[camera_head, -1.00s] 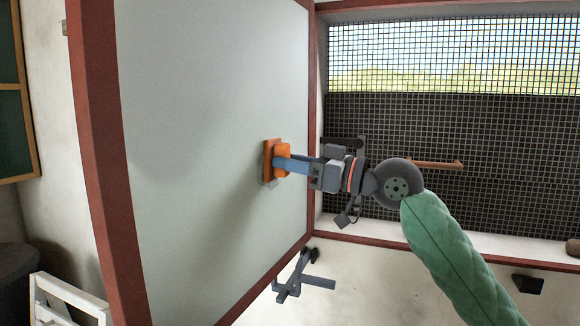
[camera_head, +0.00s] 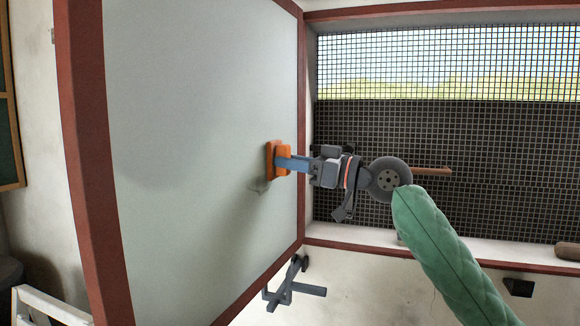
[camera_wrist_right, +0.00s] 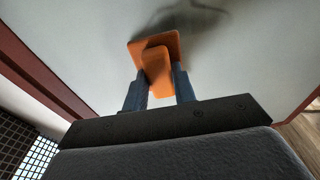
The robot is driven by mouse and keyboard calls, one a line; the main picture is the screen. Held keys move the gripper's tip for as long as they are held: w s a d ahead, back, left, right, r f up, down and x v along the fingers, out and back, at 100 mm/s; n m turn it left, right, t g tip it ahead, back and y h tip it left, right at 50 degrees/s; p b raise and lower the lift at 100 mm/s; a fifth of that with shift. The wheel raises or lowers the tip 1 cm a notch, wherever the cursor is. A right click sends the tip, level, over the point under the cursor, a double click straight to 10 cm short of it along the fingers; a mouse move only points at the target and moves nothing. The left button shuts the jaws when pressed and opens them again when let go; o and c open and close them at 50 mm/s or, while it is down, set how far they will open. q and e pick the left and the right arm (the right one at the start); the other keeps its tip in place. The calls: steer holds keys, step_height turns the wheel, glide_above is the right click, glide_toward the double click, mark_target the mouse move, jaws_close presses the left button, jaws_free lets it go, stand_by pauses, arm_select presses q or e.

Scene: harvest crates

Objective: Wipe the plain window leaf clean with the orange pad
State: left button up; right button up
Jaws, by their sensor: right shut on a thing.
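The plain window leaf (camera_head: 190,90) is a pale panel in a red-brown frame, standing open on the left in the head view. It also fills most of the right wrist view (camera_wrist_right: 80,40). My right gripper (camera_head: 284,162) is shut on the orange pad (camera_head: 272,160). In the right wrist view the pad (camera_wrist_right: 156,66) sits between the two blue fingers, its flat plate at the leaf's surface. Whether it presses on the leaf is hard to tell. A dark smudge or shadow (camera_wrist_right: 190,18) shows beyond the pad. My left gripper is not in view.
A window opening with a dark mesh (camera_head: 440,150) lies right of the leaf, with a brown bar (camera_head: 432,171) across it. A grey metal latch (camera_head: 292,287) is on the wall below. A white slatted piece (camera_head: 45,308) stands at the lower left.

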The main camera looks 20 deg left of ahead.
steer(key=shift+w, duration=0.95)
steer(key=shift+d+f, duration=0.1)
steer(key=shift+d+b, duration=1.15)
steer(key=shift+d, duration=1.7)
